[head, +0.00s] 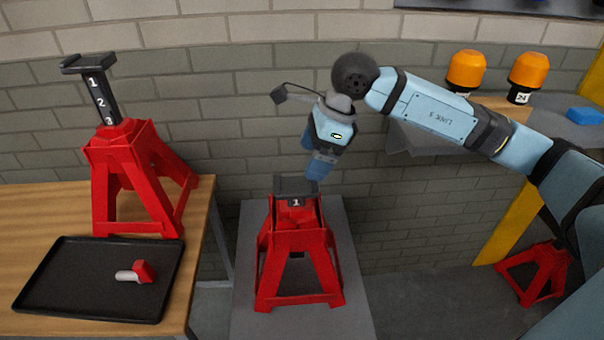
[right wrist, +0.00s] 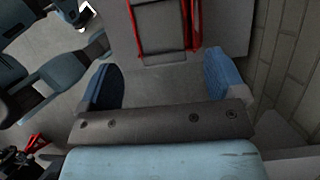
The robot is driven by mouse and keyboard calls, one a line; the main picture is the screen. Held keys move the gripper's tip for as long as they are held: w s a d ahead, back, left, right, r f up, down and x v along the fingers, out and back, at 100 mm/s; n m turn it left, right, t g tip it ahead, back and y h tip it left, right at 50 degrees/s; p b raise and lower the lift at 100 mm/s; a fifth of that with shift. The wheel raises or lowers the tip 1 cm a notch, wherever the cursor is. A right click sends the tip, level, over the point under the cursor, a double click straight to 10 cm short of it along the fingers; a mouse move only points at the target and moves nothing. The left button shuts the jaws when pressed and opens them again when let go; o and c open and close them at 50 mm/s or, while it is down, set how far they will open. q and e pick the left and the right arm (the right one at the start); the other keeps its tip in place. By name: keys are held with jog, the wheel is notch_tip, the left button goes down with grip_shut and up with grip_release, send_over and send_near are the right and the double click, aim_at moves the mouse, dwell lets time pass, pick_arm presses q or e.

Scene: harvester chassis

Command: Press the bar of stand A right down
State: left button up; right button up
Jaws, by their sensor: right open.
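A red stand (head: 300,262) with a dark bar (head: 290,186) stands on a grey pedestal in the middle. Its bar sits low, with only the number 1 showing. Another red stand (head: 137,165) is on the wooden table at the left. Its bar (head: 98,92) is raised high and shows 1, 2 and 3. No letter marks either stand, so I cannot tell which is A. My right gripper (head: 316,160) is open and empty, tilted down just above and right of the middle stand's bar. Its blue fingers (right wrist: 165,86) are apart in the right wrist view. My left gripper is not in view.
A black tray (head: 40,290) with a red-and-silver part (head: 138,272) lies on the wooden table (head: 20,215). The grey pedestal (head: 358,310) stands beside it. Orange-topped items (head: 466,70) stand on a shelf at the right. A red stand (head: 540,272) is on the floor at the right.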

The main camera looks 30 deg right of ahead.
jog(key=shift+v, duration=2.3)
jog(key=shift+f, duration=0.1)
